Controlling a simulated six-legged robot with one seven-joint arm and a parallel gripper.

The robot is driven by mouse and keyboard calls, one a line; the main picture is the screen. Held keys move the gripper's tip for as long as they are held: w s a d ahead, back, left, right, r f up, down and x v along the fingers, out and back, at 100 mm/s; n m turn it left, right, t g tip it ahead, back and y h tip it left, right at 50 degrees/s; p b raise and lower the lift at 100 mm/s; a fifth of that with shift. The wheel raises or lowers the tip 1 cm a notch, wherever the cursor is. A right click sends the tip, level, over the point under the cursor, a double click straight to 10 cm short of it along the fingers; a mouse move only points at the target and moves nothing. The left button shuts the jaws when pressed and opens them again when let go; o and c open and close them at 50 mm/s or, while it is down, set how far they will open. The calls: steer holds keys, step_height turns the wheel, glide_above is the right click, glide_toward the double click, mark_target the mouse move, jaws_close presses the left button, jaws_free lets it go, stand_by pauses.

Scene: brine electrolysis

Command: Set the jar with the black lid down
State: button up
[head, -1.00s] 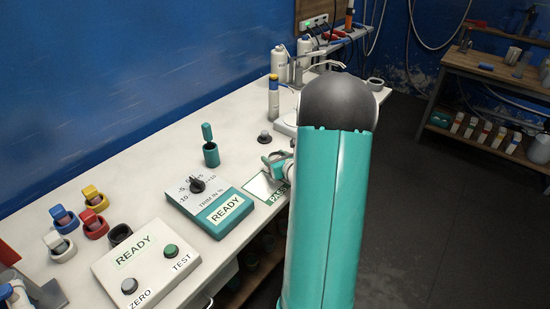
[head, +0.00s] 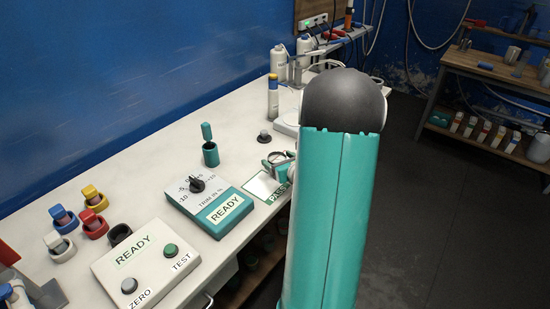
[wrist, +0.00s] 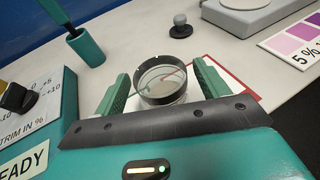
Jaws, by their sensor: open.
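The jar (wrist: 161,82) shows in the wrist view between my fingers. My gripper (wrist: 160,76) is open, with one green finger on each side of the jar and a small gap visible on both sides. The jar's base is mostly hidden by my gripper. A white card with a red edge (wrist: 232,80) lies behind and to its right. In the head view my gripper (head: 279,158) is partly hidden by my arm.
A trim box (head: 210,203) and a white pad (head: 263,186) with a green label lie nearby. A teal holder (head: 210,154) and a black knob (head: 264,136) stand behind. A pale device (wrist: 250,8) and colour chart (wrist: 298,40) are at the back right.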

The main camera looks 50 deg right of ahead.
steer(key=v, duration=0.9)
steer(key=w+a+r+n+y, duration=0.3)
steer(key=a+n, duration=0.2)
steer(key=a, duration=0.2)
steer(key=w+a+r+n+y, duration=0.2)
steer(key=w+a+n+y, duration=0.15)
steer(key=a, duration=0.35)
steer(key=s+a+r+n+g+y, duration=0.1)
steer(key=a+r+n+g+y, duration=0.15)
steer(key=a+n, duration=0.45)
steer(key=s+a+r+n+g+y, duration=0.1)
steer(key=a+n+g+y, duration=0.15)
steer(key=a+n, duration=0.45)
steer(key=s+a+r+n+g+h, duration=0.1)
steer(key=s+a+r+n+h, duration=0.2)
steer(key=n, duration=0.5)
steer(key=s+a+r+n+g+h, duration=0.2)
steer(key=s+a+r+n+h, duration=0.1)
steer(key=s+a+n, duration=0.3)
steer(key=s+n+h, duration=0.1)
steer(key=s+n, duration=0.1)
steer(key=n, duration=0.1)
steer(key=shift+r, duration=0.2)
steer(key=shift+s, duration=0.15)
